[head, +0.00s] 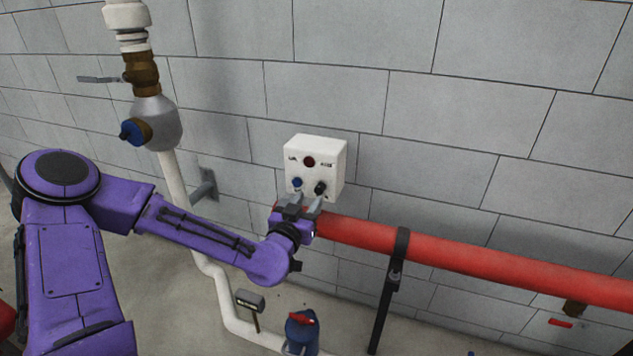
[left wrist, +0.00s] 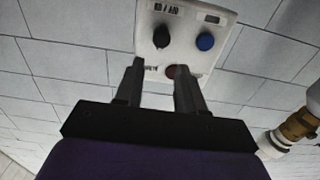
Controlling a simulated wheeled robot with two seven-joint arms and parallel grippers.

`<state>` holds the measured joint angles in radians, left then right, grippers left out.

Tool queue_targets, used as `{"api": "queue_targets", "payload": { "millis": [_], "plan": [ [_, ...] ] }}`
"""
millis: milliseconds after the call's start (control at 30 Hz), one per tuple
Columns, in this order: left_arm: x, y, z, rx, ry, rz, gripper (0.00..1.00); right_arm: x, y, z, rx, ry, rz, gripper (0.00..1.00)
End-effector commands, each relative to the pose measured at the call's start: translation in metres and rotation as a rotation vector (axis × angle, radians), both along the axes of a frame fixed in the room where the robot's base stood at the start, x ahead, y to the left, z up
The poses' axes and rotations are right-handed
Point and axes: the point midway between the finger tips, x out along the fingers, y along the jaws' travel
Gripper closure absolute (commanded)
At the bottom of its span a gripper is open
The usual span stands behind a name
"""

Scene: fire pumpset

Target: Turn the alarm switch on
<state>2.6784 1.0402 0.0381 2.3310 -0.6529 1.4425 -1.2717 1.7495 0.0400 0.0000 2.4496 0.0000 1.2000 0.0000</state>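A white control box (head: 333,172) is fixed to the block wall. Its front carries a dark red round part (head: 309,161), a blue knob (head: 297,183) and a black knob (head: 320,187). The labels are too small to read surely, so I cannot tell which knob is the alarm switch. My left gripper (head: 307,201) is open at the box's lower front, just below the knobs. In the left wrist view its two fingers (left wrist: 159,66) stand apart with nothing visibly held. There the black knob (left wrist: 161,37) and blue knob (left wrist: 205,41) lie beyond the fingertips. My right gripper is out of view.
A thick red pipe (head: 450,252) runs along the wall just below and right of the box, on a black bracket (head: 397,262). A white pipe (head: 176,178) with a brass valve (head: 142,72) stands at left. A blue valve with red handle (head: 301,328) is below.

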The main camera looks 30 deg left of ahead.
Motion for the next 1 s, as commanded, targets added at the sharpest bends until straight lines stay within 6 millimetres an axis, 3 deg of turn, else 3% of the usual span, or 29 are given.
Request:
{"api": "queue_targets", "payload": {
  "millis": [100, 300, 667, 800, 1000],
  "plan": [
    [0.027, 0.007, 0.0, 0.003, 0.004, 0.002, 0.61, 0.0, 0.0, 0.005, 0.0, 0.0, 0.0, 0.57],
    [0.06, 0.014, 0.0, 0.004, 0.005, -0.001, 0.61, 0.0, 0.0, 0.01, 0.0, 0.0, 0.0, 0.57],
    [0.07, 0.016, -0.001, 0.0, 0.003, -0.002, 0.61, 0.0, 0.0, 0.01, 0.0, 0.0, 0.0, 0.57],
    [0.07, 0.016, -0.001, 0.0, 0.003, -0.001, 1.0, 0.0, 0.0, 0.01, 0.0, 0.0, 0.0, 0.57],
    [0.07, 0.016, -0.001, -0.002, 0.004, -0.001, 1.0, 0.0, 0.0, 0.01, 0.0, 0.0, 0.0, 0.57]
  ]
}}
